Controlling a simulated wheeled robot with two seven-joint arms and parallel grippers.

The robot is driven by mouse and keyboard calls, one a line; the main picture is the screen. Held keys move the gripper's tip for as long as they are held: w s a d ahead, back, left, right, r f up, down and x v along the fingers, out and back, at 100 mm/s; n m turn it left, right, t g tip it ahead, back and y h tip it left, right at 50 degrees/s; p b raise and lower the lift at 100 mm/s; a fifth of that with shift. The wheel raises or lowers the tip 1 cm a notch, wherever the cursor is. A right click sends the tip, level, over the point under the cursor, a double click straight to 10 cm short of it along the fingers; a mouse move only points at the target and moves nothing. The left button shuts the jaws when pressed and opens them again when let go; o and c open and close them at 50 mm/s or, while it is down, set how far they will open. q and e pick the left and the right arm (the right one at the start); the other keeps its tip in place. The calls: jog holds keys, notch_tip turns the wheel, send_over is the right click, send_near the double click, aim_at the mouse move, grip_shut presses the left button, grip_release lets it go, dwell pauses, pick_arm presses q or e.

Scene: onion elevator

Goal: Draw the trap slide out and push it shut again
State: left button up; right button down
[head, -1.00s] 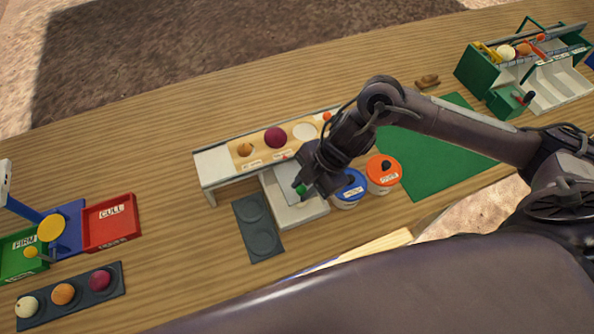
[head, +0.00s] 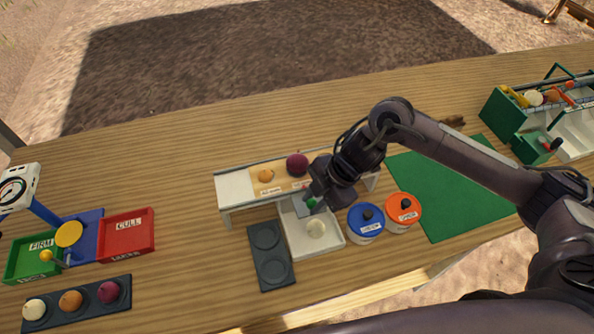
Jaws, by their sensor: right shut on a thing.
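The trap slide shows as a small pale plate (head: 299,208) with a green knob (head: 311,203), at the front edge of the white raised stand (head: 237,186). My right gripper (head: 314,199) is shut on the green knob, and its fingers partly hide it. An orange-brown onion (head: 265,176) and a purple onion (head: 297,164) sit on top of the stand. My gripper and wrist hide the stand's right part. My left gripper is not in view.
A blue-lidded pot (head: 366,227) and an orange-lidded pot (head: 403,215) stand close right of the tray. A dark two-well plate (head: 268,265) lies left of it. A green mat (head: 455,210) lies further right. Red CULL tray (head: 126,236) stands far left.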

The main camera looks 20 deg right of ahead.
jog(key=shift+w+a, duration=0.1)
jog(key=shift+w, duration=1.7)
jog(key=c, duration=1.1)
grip_release()
jog(key=shift+r, duration=0.1)
notch_tip(320, 180, up, 6)
jog(key=p, duration=0.5)
